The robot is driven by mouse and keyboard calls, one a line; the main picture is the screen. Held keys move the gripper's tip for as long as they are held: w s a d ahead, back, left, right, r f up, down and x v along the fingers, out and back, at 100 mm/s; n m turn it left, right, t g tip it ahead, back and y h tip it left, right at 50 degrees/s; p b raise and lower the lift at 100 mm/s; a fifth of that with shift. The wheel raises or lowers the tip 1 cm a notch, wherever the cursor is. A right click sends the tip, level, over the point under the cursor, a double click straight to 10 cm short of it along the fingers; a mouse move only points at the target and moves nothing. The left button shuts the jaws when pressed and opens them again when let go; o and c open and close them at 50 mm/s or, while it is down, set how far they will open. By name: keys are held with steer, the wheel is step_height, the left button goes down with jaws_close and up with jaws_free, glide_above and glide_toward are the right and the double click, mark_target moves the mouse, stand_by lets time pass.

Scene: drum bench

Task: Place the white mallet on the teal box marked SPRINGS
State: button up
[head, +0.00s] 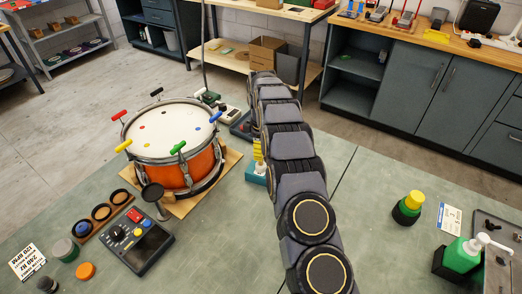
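A small teal box (255,176) is on the bench just right of the drum, partly hidden by my arm. A yellow ribbed piece rises at it. I cannot read any marking on the box. I cannot make out a white mallet in this view. My arm runs from the bottom edge up across the middle of the picture. My gripper is not visible; the arm's far end does not show clearly.
An orange drum (190,164) with coloured clamps stands on a wooden board (228,165). A black control device (134,240) and cups lie at front left. The bench between arm and bottles is clear.

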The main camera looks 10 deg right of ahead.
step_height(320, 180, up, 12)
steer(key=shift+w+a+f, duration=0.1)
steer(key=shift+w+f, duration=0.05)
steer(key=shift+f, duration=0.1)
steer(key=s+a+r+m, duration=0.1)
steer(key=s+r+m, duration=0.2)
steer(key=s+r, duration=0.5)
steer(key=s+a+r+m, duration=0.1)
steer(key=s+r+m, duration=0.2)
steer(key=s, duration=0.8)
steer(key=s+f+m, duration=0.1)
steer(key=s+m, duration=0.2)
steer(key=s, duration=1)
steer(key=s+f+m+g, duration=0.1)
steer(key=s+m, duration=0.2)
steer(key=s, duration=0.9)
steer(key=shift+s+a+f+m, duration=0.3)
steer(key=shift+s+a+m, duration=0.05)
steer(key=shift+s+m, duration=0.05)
